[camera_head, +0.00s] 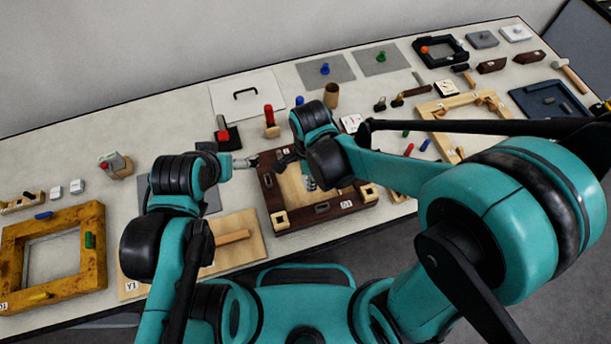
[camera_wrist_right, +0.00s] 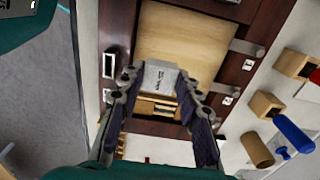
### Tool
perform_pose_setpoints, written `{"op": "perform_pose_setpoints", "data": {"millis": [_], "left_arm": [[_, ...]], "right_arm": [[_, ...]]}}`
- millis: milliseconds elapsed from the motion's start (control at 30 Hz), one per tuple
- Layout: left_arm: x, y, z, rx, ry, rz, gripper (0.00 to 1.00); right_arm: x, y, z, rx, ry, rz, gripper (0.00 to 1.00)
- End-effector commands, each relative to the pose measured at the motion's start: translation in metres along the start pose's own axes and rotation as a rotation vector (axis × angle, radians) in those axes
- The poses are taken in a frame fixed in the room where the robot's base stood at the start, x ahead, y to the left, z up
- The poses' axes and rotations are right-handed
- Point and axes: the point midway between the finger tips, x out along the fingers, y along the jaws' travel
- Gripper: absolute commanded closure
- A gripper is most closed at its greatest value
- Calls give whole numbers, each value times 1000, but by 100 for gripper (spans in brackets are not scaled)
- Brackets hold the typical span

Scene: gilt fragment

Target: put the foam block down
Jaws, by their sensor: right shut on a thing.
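A small pale grey-white block with dark print, the foam block (camera_wrist_right: 157,75), sits between the fingertips of my right gripper (camera_wrist_right: 157,86) in the right wrist view. The gripper is shut on it. Behind the block lies a dark wooden frame (camera_wrist_right: 117,28) with a light wood panel (camera_wrist_right: 185,38). In the head view the same dark frame (camera_head: 338,215) lies at the middle of the table, under my right wrist. That wrist mostly hides the right fingers there, and I cannot make out the block. My left gripper (camera_head: 243,162) is near the frame's left edge; its opening is unclear.
A yellow wooden frame (camera_head: 18,275) lies at the table's left. A red-handled piece (camera_head: 269,117) and a brown cylinder (camera_head: 331,95) stand behind the dark frame. A light wood frame (camera_head: 432,110) lies to its right. A white panel with a handle (camera_head: 228,97) lies farther back.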

Motion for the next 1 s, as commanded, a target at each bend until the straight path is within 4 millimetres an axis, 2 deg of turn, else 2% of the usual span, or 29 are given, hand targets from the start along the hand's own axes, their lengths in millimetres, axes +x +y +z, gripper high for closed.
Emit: {"op": "perform_pose_setpoints", "data": {"millis": [100, 233, 367, 600, 967, 1000], "left_arm": [[6, 0, 4, 0, 0, 0, 0], [7, 0, 5, 0, 0, 0, 0], [9, 0, 6, 0, 0, 0, 0], [19, 0, 14, 0, 0, 0, 0], [21, 0, 15, 0, 0, 0, 0], [22, 0, 15, 0, 0, 0, 0]], "right_arm": [[15, -22, -2, 1, 0, 0, 79], [21, -34, -3, 0, 0, 0, 79], [28, -36, -3, 0, 0, 0, 79], [62, -36, -3, -1, 0, 0, 79], [65, -35, -3, -1, 0, 0, 79], [65, -35, -3, -1, 0, 0, 64]]}}
